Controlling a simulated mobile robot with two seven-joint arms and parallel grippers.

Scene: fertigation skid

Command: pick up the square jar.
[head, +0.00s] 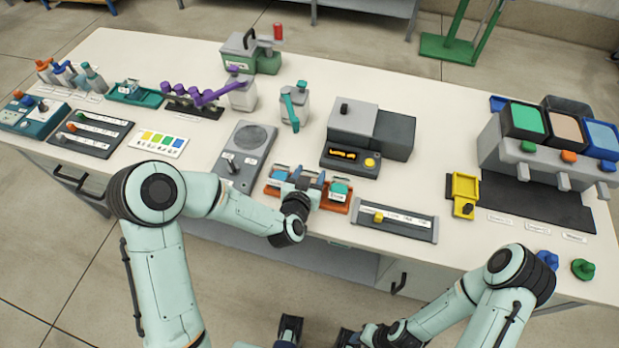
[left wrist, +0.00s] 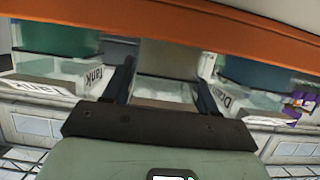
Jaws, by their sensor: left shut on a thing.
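My left gripper (head: 304,182) is at the orange rack (head: 272,190) at the table's front edge. In the left wrist view its two dark fingers (left wrist: 164,88) stand on both sides of a square jar (left wrist: 167,62), shut on it. This jar has a dull grey-green upper part and a pale, labelled lower part. In the head view the gripper mostly hides it. A jar with a blue lid (head: 280,173) is to the left and one with a teal lid (head: 339,189) to the right. My right arm is at the bottom right; its gripper is largely cut off at the lower edge.
A grey scale-like device (head: 246,144) stands behind left of the rack, and a dark grey machine (head: 370,135) behind right. A grey slider panel (head: 397,222) lies right of the rack. Clear tabletop (head: 440,140) lies right of the machine.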

